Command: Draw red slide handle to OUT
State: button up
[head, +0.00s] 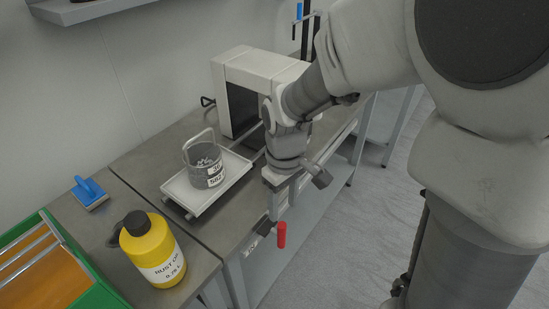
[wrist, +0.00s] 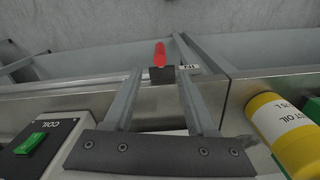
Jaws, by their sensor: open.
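The red slide handle (head: 281,235) hangs at the front edge of the bench, below my gripper (head: 274,208). In the wrist view the red handle (wrist: 160,54) sticks out from a dark block (wrist: 162,74) on the bench's front face. My gripper (wrist: 158,92) is open, its two grey fingers reaching towards the block, which appears between their tips. I cannot tell whether a finger touches it. A small white label (wrist: 190,69), seemingly reading OUT, is just right of the block. The slot or rail behind the block is mostly hidden.
A yellow oil bottle (head: 155,252), a blue brush-like thing (head: 89,192) and a green crate (head: 75,262) stand left. A box with a green switch (wrist: 31,143) shows. Floor beyond the bench is clear.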

aim_at(282, 233)
jog(key=shift+f+b, duration=1.65)
jog(key=shift+f, duration=4.25)
grip_shut()
